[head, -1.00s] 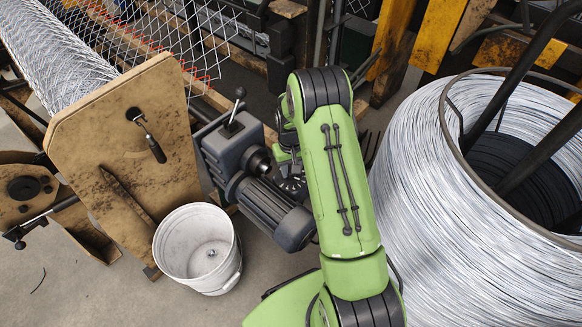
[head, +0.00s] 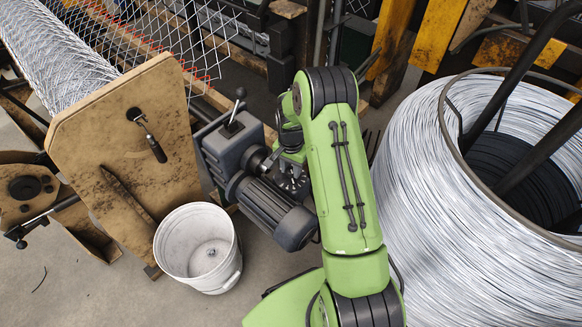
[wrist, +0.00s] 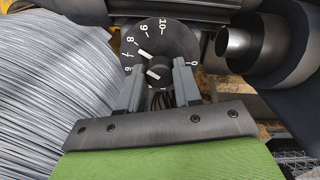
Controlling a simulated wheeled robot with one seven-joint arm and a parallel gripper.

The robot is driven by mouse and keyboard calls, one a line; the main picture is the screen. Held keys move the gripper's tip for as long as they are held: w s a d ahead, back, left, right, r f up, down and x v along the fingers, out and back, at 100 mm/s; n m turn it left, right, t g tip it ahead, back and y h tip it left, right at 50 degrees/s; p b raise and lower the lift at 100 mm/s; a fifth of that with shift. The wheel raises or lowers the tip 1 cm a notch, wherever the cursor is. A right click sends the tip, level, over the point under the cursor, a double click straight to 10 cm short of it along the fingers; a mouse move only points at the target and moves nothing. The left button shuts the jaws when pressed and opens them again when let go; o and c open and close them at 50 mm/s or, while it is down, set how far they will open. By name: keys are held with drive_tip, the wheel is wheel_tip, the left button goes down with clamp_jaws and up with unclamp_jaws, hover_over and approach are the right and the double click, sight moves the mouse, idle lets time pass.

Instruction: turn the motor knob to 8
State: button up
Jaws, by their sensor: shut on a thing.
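The motor knob (wrist: 160,74) is dark with white marks and sits on a round black dial (wrist: 172,38). White numbers run around the dial; 6, 7, 8, 9, 10 and 0 can be read in the wrist view. A white mark shows near the 7 and 8, but I cannot tell the exact setting. My gripper (wrist: 159,80) is shut on the knob, one grey finger on each side. The fingers hide part of the knob and lower dial. In the head view the knob is hidden beside the dark grey motor (head: 272,208), behind my green arm.
A large wire coil (head: 430,190) stands close on the right of my arm. A white bucket (head: 196,250) stands on the floor below the motor. A tan board with a handle (head: 120,160) is at left, with wire mesh behind it.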

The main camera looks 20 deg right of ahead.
sight(291, 170)
drive_tip(key=shift+m, duration=0.5)
drive_tip(key=o, duration=1)
drive_tip(key=shift+o, duration=0.2)
wheel_tip(291, 170, up, 16)
drive_tip(key=p, duration=0.4)
drive_tip(key=shift+p, duration=0.4)
drive_tip(key=shift+f, duration=0.1)
